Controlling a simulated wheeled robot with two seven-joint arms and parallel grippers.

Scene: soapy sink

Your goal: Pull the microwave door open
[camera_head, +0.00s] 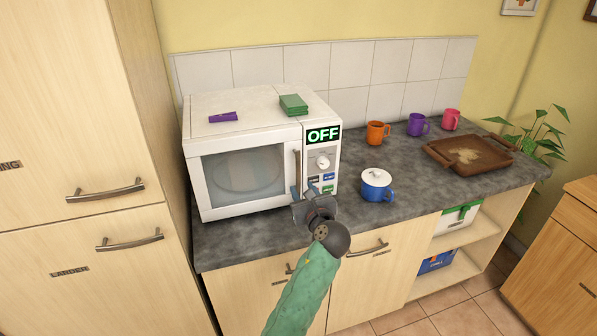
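The white microwave (222,113) stands on the counter with its door (240,172) closed. The door has a dark window and an upright handle (297,160) at its right edge. The display beside it reads OFF. My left gripper (302,189) is in front of the lower end of the handle, with its fingers pointing up toward the microwave. Its two fingers look apart. The lower end of the handle is partly hidden by the gripper, and I cannot tell whether they touch. My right gripper is not in view.
A purple item (223,117) and a green sponge-like block (293,104) lie on top of the microwave. A blue lidded pot (376,185) stands to its right. Orange (376,133), purple (416,125) and pink (450,119) mugs and a brown tray (436,154) are farther right. A tall cabinet (80,140) stands left.

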